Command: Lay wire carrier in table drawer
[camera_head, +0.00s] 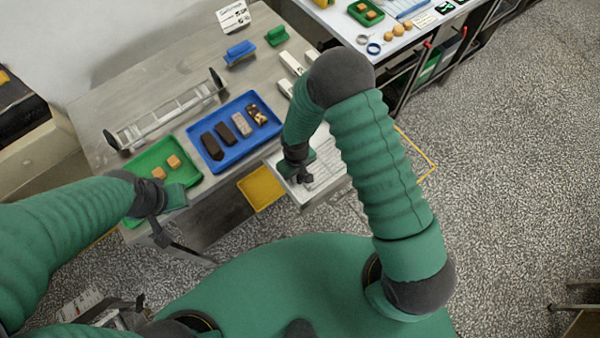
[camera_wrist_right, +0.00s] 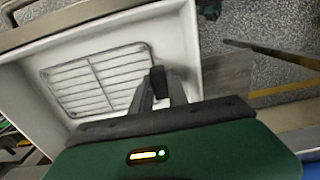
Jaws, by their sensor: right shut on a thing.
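The wire carrier (camera_wrist_right: 88,84) is a flat, grey wire grid with a rounded rim. In the right wrist view it lies within the white table drawer (camera_wrist_right: 186,40), and whether it touches the floor everywhere I cannot tell. The drawer (camera_head: 336,186) is pulled out from the table's front in the head view. My right gripper (camera_head: 304,178) is over the drawer and shut on the carrier's near-right edge; its fingertips (camera_wrist_right: 160,84) hide that spot. My left gripper (camera_head: 160,236) hangs in front of the table's left part, away from the carrier; its jaws are unclear.
A yellow panel (camera_head: 261,188) sits left of the drawer. A second workbench (camera_head: 345,30) stands behind at right. Speckled floor is clear at right.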

